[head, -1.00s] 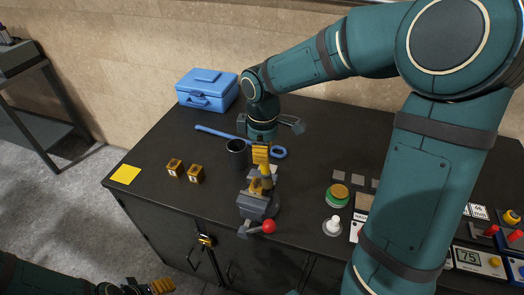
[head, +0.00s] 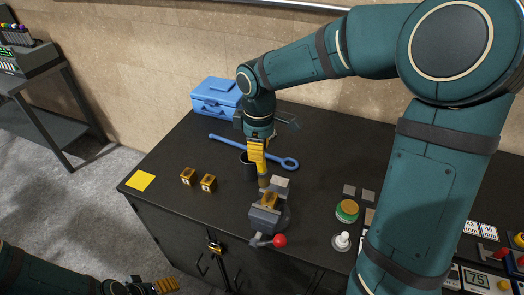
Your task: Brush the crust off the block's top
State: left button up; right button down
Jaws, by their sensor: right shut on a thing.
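A small gold-brown block (head: 270,200) sits in the jaws of a grey vise (head: 265,217) near the front edge of the bench. My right gripper (head: 258,160) points down just behind and above the vise, shut on a brush (head: 263,183) whose lower end shows below the fingers. The brush tip is close to the block's far side; I cannot tell whether they touch. Crust on the block's top is too small to make out. My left gripper (head: 163,286) is low at the bottom left, away from the bench; its jaw opening is unclear.
The vise has a red-knobbed handle (head: 280,240) at its front. Two small gold blocks (head: 198,180), a yellow square (head: 140,180) and a blue toolbox (head: 216,97) are left.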

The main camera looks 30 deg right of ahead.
jog(key=shift+r, duration=0.55)
jog(key=shift+s+r, duration=0.15)
jog(key=shift+r, duration=0.55)
jog(key=shift+d+r, duration=0.1)
jog(key=shift+r, duration=0.1)
pick_arm(q)
jog(key=shift+d, duration=0.5)
jog(key=shift+r, duration=0.1)
